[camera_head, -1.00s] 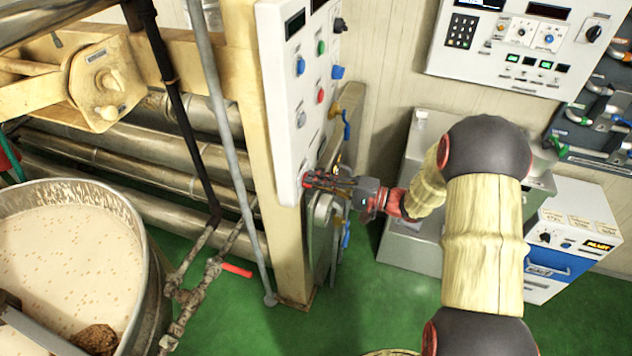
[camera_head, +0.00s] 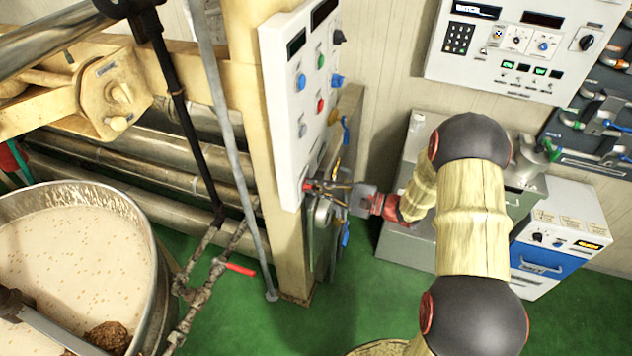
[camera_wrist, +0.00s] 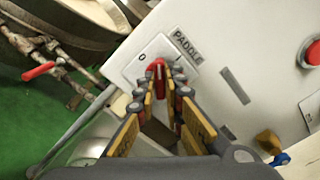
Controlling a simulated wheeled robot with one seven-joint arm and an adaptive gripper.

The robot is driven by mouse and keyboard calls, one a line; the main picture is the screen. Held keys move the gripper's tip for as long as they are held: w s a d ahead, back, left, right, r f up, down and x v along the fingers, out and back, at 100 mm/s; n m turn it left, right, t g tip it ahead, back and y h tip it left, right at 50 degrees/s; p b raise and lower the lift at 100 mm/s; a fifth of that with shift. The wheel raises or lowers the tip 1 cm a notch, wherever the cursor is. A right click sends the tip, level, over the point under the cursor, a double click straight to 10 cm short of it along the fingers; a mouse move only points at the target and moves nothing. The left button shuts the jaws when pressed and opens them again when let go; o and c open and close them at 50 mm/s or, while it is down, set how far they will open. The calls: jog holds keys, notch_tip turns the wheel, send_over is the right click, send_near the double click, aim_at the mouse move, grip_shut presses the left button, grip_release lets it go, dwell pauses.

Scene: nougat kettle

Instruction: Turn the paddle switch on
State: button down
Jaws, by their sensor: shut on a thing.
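The paddle switch (camera_wrist: 157,70) is a red lever on a white plate marked "0" on the left, under a "PADDLE" label (camera_wrist: 187,40). In the head view the red switch (camera_head: 306,186) shows at the low end of the white control panel (camera_head: 291,125). My gripper (camera_wrist: 159,84) is shut on the red lever, with a fingertip on either side of it. In the head view my gripper (camera_head: 311,187) reaches the panel from the right. The fingers hide part of the lever, and I cannot tell its exact position.
A red button (camera_wrist: 312,53) sits farther along the panel. Blue-handled valves (camera_head: 345,233) and pipework stand just beside my gripper. A kettle of pale mix (camera_head: 147,262) is at the left. Green floor (camera_head: 375,310) is open below.

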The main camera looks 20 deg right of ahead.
jog(key=m+p, duration=0.3)
jog(key=m, duration=0.1)
jog(key=shift+m, duration=0.4)
jog(key=shift+m+p, duration=2.05)
jog(key=shift+m, duration=0.45)
jog(key=shift+f, duration=0.1)
jog(key=c, duration=1.9)
grip_release()
jog(key=v, duration=1.2)
